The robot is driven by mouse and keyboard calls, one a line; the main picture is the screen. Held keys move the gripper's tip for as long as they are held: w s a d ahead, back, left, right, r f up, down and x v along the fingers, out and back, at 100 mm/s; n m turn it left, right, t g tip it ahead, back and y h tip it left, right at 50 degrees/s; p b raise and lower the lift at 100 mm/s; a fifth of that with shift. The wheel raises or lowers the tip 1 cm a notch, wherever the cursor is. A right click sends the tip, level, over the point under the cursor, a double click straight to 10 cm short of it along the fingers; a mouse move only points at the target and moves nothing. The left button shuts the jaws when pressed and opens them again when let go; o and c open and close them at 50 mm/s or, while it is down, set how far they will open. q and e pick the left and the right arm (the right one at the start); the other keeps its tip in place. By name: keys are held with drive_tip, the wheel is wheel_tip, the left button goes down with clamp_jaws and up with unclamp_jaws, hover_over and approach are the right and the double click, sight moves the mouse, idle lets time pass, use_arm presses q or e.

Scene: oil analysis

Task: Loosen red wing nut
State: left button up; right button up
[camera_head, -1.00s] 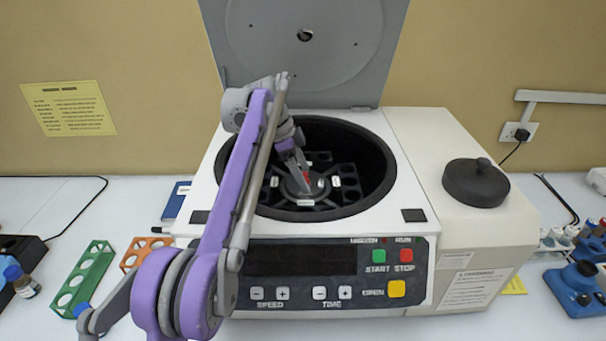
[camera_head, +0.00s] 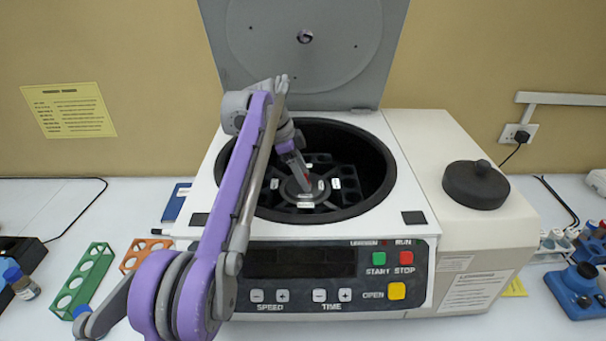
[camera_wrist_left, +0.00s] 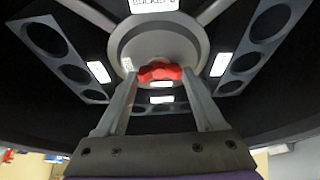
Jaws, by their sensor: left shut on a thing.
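The red wing nut (camera_wrist_left: 160,73) sits at the centre of the round grey rotor hub (camera_wrist_left: 150,45) in the left wrist view. In the head view only a small bit of red shows at the fingertips. My left gripper (camera_head: 306,179) reaches down into the open centrifuge bowl. In the left wrist view its two fingers (camera_wrist_left: 160,78) stand on either side of the wing nut and are shut on it. The rotor (camera_head: 322,206) has dark tube holders around the hub. My right gripper is in neither view.
The centrifuge lid (camera_head: 350,60) stands open behind the bowl. A black round knob (camera_head: 476,184) is at the right. A green rack (camera_head: 84,280) and an orange rack (camera_head: 140,252) lie at the left.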

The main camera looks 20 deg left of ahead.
use_arm(q)
drive_tip(key=n+t, duration=0.1)
drive_tip(key=n, duration=0.3)
drive_tip(key=shift+s+d+y, duration=0.1)
drive_tip(key=shift+y, duration=0.3)
drive_tip(key=n, duration=0.2)
drive_tip(key=n+t+y+p, duration=0.1)
drive_tip(key=n, duration=0.1)
drive_tip(key=shift+n+t, duration=0.3)
drive_tip(key=n+y, duration=0.1)
drive_tip(key=n, duration=0.1)
drive_tip(key=n+y, duration=0.1)
drive_tip(key=n, duration=0.2)
drive_tip(key=shift+s+d+t, duration=0.1)
drive_tip(key=shift+d+t, duration=0.1)
drive_tip(key=shift+t, duration=0.1)
drive_tip(key=shift+n+y+p, duration=0.45)
drive_tip(key=shift+n+y, duration=0.45)
drive_tip(key=shift+n, duration=0.9)
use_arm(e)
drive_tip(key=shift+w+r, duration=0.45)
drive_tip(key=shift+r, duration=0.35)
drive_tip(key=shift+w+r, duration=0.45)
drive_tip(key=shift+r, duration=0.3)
use_arm(q)
drive_tip(key=shift+n, duration=0.3)
